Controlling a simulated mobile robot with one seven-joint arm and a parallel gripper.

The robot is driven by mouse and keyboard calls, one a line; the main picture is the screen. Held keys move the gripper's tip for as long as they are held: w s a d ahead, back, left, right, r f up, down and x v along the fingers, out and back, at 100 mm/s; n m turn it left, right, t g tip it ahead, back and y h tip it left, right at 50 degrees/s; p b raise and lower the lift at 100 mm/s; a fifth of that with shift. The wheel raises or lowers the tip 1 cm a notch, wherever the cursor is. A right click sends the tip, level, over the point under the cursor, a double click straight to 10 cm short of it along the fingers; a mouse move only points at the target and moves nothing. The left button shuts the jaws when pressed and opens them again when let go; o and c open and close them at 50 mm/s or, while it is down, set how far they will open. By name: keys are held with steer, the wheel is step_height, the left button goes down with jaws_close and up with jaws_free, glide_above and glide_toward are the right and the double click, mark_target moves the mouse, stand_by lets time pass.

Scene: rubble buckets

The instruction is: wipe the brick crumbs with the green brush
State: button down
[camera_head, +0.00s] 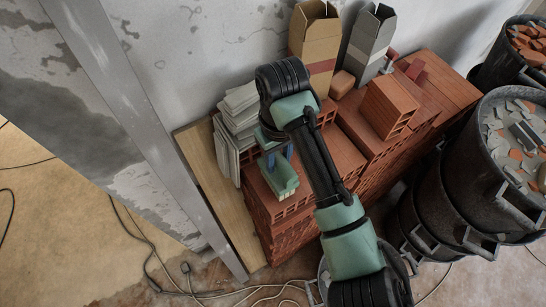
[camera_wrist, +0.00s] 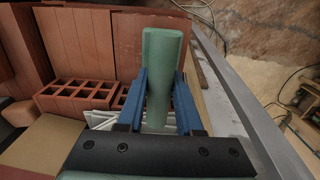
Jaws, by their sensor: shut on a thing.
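My gripper (camera_wrist: 158,112) has its two blue fingers closed on the green brush (camera_wrist: 160,50) in the wrist view. In the head view the green brush (camera_head: 283,179) is below the end of my arm, over the left end of the stacked red bricks (camera_head: 342,155). I cannot tell whether the brush touches the bricks. My arm hides part of the stack. I cannot make out any brick crumbs on the brick tops.
White tiles (camera_head: 226,140) stand at the stack's left, beside a wooden board (camera_head: 218,198). A tan carton (camera_head: 315,48) and a grey carton (camera_head: 368,45) stand behind, by the wall. Black rubble buckets (camera_head: 470,185) are at the right. Cables (camera_head: 150,262) lie on the floor.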

steer(key=w+d+b, duration=0.1)
steer(key=w+d, duration=0.3)
steer(key=d, duration=0.2)
steer(key=shift+w, duration=0.15)
steer(key=shift+r, duration=0.2)
steer(key=shift+f, duration=0.8)
stand_by(0.6)
steer(key=s+a+p, duration=0.1)
steer(key=a, duration=0.1)
steer(key=s+a+p, duration=0.1)
steer(key=s, duration=0.1)
steer(key=shift+a+f+p, duration=0.2)
steer(key=shift+a+p, duration=0.1)
steer(key=shift+a, duration=0.1)
